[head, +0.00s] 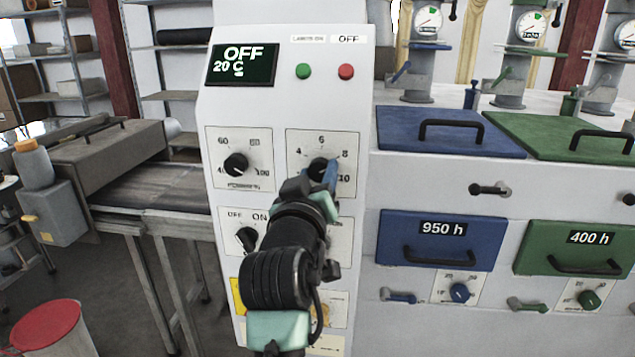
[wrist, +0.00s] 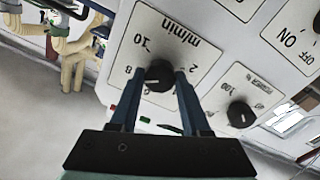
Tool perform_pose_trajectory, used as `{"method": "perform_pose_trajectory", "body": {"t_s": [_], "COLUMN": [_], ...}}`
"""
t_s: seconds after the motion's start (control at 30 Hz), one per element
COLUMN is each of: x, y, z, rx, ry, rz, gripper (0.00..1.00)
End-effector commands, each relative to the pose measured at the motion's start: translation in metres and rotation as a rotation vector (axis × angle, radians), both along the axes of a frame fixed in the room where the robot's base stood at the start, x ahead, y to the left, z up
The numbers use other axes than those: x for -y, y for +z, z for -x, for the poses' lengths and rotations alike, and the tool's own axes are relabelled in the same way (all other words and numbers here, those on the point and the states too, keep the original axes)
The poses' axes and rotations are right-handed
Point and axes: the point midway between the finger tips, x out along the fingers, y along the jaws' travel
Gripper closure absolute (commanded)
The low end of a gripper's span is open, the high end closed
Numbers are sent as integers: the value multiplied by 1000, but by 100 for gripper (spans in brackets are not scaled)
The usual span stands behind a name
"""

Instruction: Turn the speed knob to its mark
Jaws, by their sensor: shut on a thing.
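The speed knob is a black round knob on a white dial plate (head: 348,143) lettered "m/min" in the wrist view. In the head view the knob (head: 317,167) is partly hidden behind my gripper (head: 325,175). In the wrist view the knob (wrist: 158,72) sits between the two blue fingers of my gripper (wrist: 158,80), which is shut on it from both sides. The dial numbers appear upside down there, with 10 and 2 readable. A short pale line shows on the knob's face, but I cannot tell exactly which number it points to.
Green (head: 303,71) and red (head: 346,72) buttons and a display (head: 242,65) reading "OFF 20 C" are above. Blue and green lids with handles stand to the right.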

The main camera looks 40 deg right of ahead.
Motion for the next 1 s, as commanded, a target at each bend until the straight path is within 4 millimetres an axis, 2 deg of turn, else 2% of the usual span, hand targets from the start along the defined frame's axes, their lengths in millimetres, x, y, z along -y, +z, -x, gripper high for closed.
{"method": "perform_pose_trajectory", "body": {"t_s": [0.57, 0.6, 0.7, 0.73, 0.77, 1.0], "x": [0, 0, 0, 0, 0, 0], "y": [0, 0, 0, 0, 0, 0], "z": [0, 0, 0, 0, 0, 0], "rx": [24, 24, 24, 24, 24, 24], "ry": [1, 0, 0, 0, 0, 0], "rz": [-21, -21, -20, -20, -20, -20], "gripper": [100, 48, 30, 24, 23, 23]}}
